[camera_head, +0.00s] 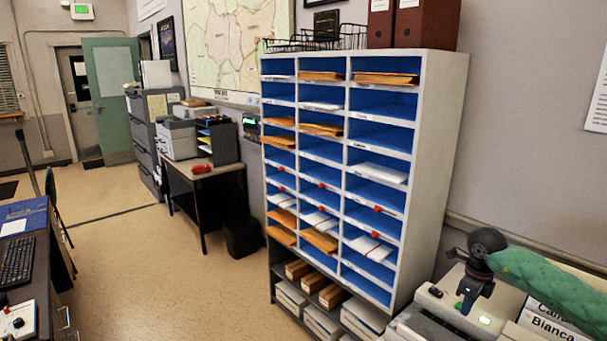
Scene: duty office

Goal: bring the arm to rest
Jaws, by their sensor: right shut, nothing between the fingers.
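My right arm comes in from the right edge in a green padded sleeve. Its dark right gripper (465,303) points down over a pale grey machine (445,312) at the lower right. The gripper is shut with nothing in it. I cannot tell whether its tips touch the machine. My left gripper is not in view.
A pigeonhole cabinet (432,150) with blue compartments, envelopes and papers stands left of my right gripper. White boxes with printed names (548,322) lie below the sleeve. A desk with a keyboard (17,262) is at the left. The floor (140,260) between is clear.

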